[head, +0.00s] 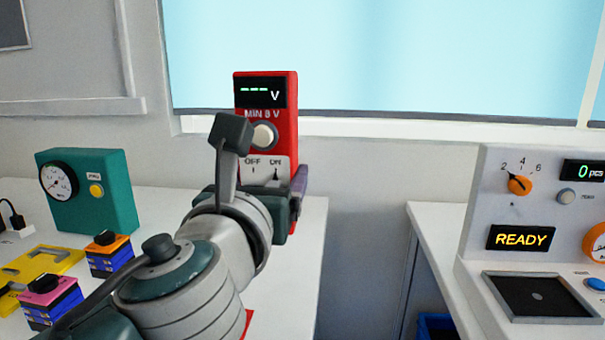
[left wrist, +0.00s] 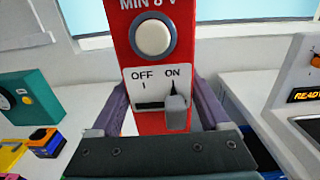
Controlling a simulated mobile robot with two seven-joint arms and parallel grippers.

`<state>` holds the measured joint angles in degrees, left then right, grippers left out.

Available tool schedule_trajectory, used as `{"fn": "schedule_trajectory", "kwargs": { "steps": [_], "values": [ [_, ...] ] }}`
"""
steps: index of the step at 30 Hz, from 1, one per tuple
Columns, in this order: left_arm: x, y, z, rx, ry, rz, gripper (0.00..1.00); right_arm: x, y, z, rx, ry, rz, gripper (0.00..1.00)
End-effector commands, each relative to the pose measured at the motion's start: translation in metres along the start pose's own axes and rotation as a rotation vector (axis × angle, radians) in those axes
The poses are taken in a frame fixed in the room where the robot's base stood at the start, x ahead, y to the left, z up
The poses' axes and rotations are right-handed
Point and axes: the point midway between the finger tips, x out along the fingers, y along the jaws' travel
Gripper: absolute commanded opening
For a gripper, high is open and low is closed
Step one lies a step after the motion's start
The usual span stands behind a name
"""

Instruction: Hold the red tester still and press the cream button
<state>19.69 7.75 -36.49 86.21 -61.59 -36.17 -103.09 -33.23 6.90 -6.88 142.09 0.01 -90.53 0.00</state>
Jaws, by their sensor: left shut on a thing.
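The red tester (head: 285,105) stands upright on the white table, and it also shows in the left wrist view (left wrist: 183,62). Its dark display (head: 262,92) reads "--- V" above the label "MIN 8 V". The round cream button (head: 265,136) is uncovered, with nothing touching it; it is in the left wrist view too (left wrist: 153,37). Below it, the grey OFF/ON switch (left wrist: 177,113) sits under ON. My left gripper (left wrist: 163,100) is shut on the tester's lower part, with a purple finger on each side. My right gripper is in neither view.
A teal box with a gauge (head: 110,190), a yellow part (head: 45,265) and small blue blocks (head: 108,262) are on the left. A separate table at right holds a grey panel reading "READY" (head: 520,237). A gap separates the tables.

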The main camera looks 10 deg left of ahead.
Motion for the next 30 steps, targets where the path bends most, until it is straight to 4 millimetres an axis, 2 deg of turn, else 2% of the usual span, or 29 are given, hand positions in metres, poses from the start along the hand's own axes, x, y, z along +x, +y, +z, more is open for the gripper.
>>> {"fn": "schedule_trajectory", "kwargs": {
  "steps": [8,30],
  "values": [
    [0.0,-0.001,0.001,-0.001,-0.003,-0.001,0.0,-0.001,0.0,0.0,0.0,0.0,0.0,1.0],
    [0.0,-0.001,-0.048,-0.001,-0.003,-0.002,0.0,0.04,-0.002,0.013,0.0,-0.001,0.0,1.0]
  ]
}}
